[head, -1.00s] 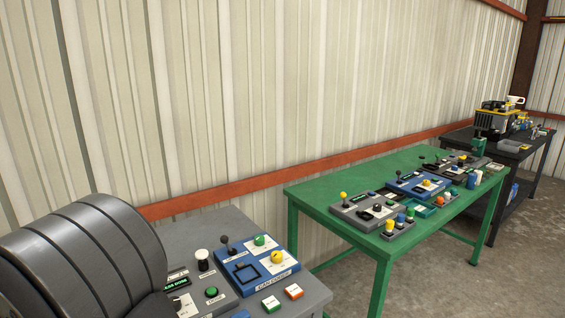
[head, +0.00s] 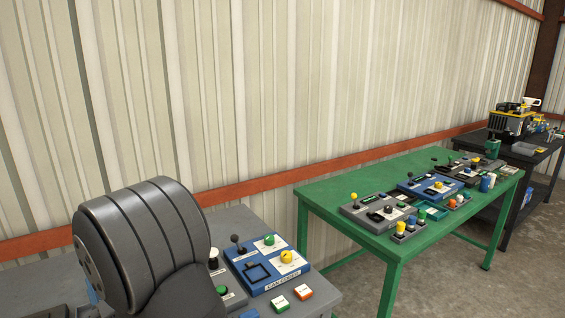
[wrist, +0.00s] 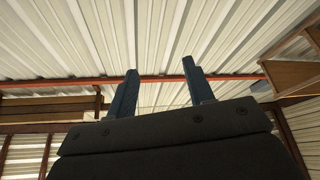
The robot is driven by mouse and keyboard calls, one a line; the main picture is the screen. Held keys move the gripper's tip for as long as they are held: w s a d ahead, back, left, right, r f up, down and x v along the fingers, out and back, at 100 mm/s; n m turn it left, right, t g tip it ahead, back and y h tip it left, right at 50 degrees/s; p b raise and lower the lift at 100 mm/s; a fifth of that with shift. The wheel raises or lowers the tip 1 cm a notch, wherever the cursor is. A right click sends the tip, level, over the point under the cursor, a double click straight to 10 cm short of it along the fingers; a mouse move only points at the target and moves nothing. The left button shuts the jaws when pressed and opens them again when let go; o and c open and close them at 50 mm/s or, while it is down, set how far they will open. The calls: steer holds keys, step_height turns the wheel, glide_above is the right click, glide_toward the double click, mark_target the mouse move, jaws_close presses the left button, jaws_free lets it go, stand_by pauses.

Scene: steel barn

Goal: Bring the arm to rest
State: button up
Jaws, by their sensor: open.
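My gripper (wrist: 160,90) shows in the wrist view. Its two dark blue fingers stand apart with nothing between them, so it is open and empty. The wrist camera looks up past the fingers at the corrugated metal roof or wall. In the head view a large dark grey rounded link of my arm stands at the lower left. My gripper's fingers do not show in the head view.
A grey table (head: 322,300) with a blue control panel (head: 262,272) stands beside my arm, partly hidden by it. A green table (head: 345,168) with several panels is to the right. A dark table (head: 546,151) stands farther back. Corrugated wall (head: 270,90) runs behind.

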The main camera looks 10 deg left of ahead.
steer(key=shift+w+a+r+n+g+y, duration=0.15)
steer(key=shift+w+r+n+g+y, duration=0.25)
steer(key=shift+n, duration=0.4)
steer(key=shift+w+a+r+n+g+y, duration=0.15)
steer(key=shift+w+r+n+g+y, duration=0.25)
steer(key=shift+n, duration=0.4)
steer(key=shift+f, duration=0.1)
